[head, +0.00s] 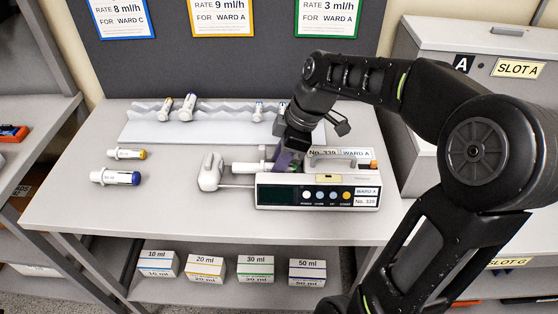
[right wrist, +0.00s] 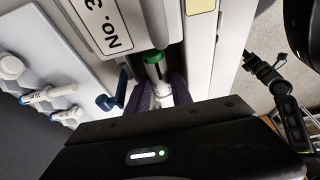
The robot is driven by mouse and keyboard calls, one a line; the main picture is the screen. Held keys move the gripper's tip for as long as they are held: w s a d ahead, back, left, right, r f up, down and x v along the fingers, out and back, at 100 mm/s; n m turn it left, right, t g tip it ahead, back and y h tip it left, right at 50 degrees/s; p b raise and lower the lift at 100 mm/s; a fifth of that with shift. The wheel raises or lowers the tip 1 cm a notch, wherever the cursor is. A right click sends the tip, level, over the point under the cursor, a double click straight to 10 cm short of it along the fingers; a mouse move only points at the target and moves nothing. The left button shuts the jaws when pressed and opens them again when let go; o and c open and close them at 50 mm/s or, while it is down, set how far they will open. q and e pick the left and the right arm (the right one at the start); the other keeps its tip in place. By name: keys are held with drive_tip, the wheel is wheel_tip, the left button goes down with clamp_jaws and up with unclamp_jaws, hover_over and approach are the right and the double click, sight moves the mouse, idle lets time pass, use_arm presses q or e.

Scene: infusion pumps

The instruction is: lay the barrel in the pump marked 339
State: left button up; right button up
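The pump marked 339 (head: 300,192) stands on the table, with WARD A labels, a dark screen and several coloured buttons. Its white pusher (head: 209,172) sticks out to the left on a rod. My right gripper (head: 287,161) is over the pump's channel, fingers down. In the right wrist view its purple fingers (right wrist: 160,92) are closed on the sides of a barrel with a green band (right wrist: 154,58). The barrel's white plunger end (head: 247,167) points left toward the pusher. Whether the barrel touches the channel floor is hidden. My left gripper is not in view.
A yellow-ended barrel (head: 126,153) and a blue-ended barrel (head: 116,177) lie left of the pump. A wavy rack (head: 220,125) behind holds several barrels. Rate cards (head: 222,18) hang on the back board. Boxes (head: 256,268) sit on the lower shelf. A grey cabinet (head: 450,45) stands right.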

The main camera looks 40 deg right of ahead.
drive_tip(key=shift+o, duration=0.2)
drive_tip(key=shift+f, duration=0.3)
drive_tip(key=shift+r+p, duration=1.3)
drive_tip(key=shift+r, duration=0.75)
drive_tip(key=shift+o, duration=0.6)
drive_tip(key=o, duration=0.4)
drive_tip(key=shift+w, duration=0.1)
drive_tip(key=shift+o, duration=0.2)
drive_tip(key=shift+r, duration=0.1)
wheel_tip(320, 180, up, 7)
drive_tip(key=p, duration=0.4)
drive_tip(key=shift+p, duration=0.4)
